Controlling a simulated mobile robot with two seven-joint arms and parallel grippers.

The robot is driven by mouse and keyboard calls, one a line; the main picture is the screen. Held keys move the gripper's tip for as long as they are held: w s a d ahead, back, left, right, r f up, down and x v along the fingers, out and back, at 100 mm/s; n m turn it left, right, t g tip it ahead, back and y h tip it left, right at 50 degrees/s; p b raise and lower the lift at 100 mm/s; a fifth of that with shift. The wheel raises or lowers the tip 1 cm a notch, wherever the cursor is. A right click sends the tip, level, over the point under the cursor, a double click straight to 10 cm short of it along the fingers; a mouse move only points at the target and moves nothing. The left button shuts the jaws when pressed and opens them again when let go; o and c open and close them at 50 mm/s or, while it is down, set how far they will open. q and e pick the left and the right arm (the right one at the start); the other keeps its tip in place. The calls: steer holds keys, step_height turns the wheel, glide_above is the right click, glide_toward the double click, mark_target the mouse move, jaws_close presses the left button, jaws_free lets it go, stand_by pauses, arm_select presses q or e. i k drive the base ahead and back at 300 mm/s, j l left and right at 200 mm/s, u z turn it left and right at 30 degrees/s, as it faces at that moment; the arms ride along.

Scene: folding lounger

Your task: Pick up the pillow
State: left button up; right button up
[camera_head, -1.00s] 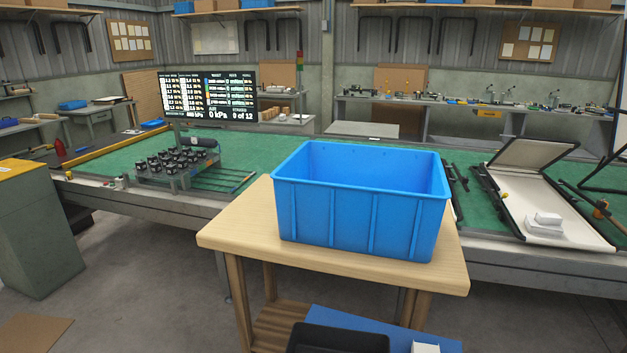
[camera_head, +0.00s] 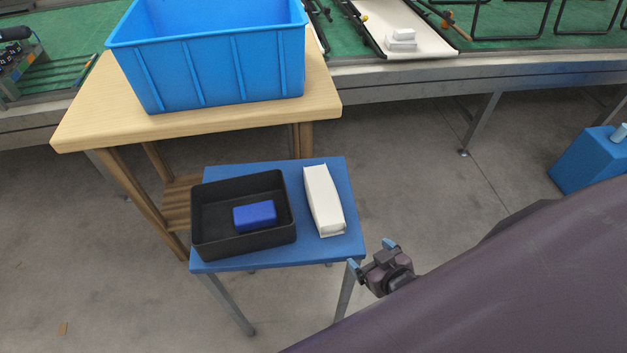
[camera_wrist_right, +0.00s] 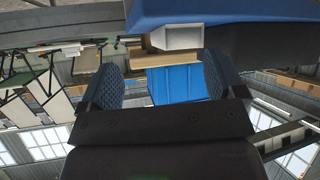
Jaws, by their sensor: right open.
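A long white block-like piece, which looks like the pillow (camera_head: 323,199), lies on the right part of a small blue table (camera_head: 335,252). In the right wrist view a pale box-like end, apparently the same piece (camera_wrist_right: 178,38), shows just beyond the fingers. My right gripper (camera_head: 372,258) is open and empty near the table's front right corner, apart from the white piece. Its two padded fingers also show spread in the right wrist view (camera_wrist_right: 160,82). Two small white pieces (camera_head: 400,38) lie stacked on the lounger's white panel (camera_head: 428,45) at the back. My left gripper is out of view.
A black tray (camera_head: 250,245) holding a blue block (camera_head: 254,215) stands left of the white piece. A large blue bin (camera_head: 215,75) stands on a wooden table (camera_head: 100,115) behind. The long green workbench runs along the back.

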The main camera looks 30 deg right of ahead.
mark_target(327, 209)
steer(key=i+j+z, duration=0.2)
steer(key=j+z, duration=0.2)
steer(key=i+j+z, duration=0.1)
steer(key=j+z, duration=0.25)
steer(key=j, duration=0.25)
steer(key=j+z, duration=0.4)
steer(key=j, duration=0.15)
steer(key=j+z, duration=0.4)
steer(key=j, duration=0.15)
